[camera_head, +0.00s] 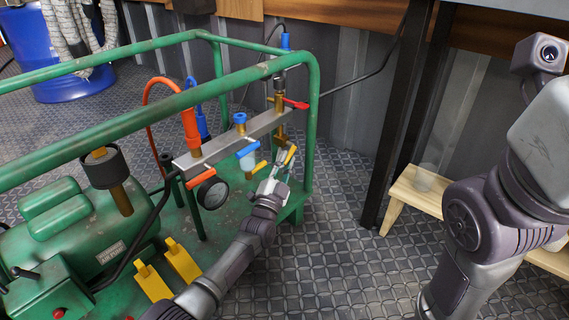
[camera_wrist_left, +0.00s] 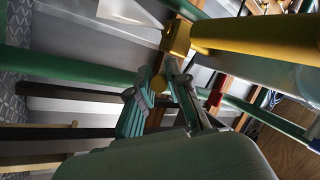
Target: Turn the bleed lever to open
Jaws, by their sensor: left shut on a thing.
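The manifold (camera_head: 235,140) is a grey metal bar on the green frame, with several coloured levers and fittings. A small yellow lever (camera_head: 291,154) sits at its right end, at the fingertips of my left gripper (camera_head: 280,167). I take it to be the bleed lever, but no label is readable. The left gripper is shut on it. In the left wrist view the gripper fingers (camera_wrist_left: 165,98) are close together below a brass-yellow block (camera_wrist_left: 177,38); the fingers and shadow partly hide the held part. My right gripper is out of view; only its arm shows at the right.
A green tube rail (camera_head: 220,85) runs above the manifold. A wooden stool (camera_head: 413,198) stands right, beyond a dark post (camera_head: 398,120). Floor between is clear.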

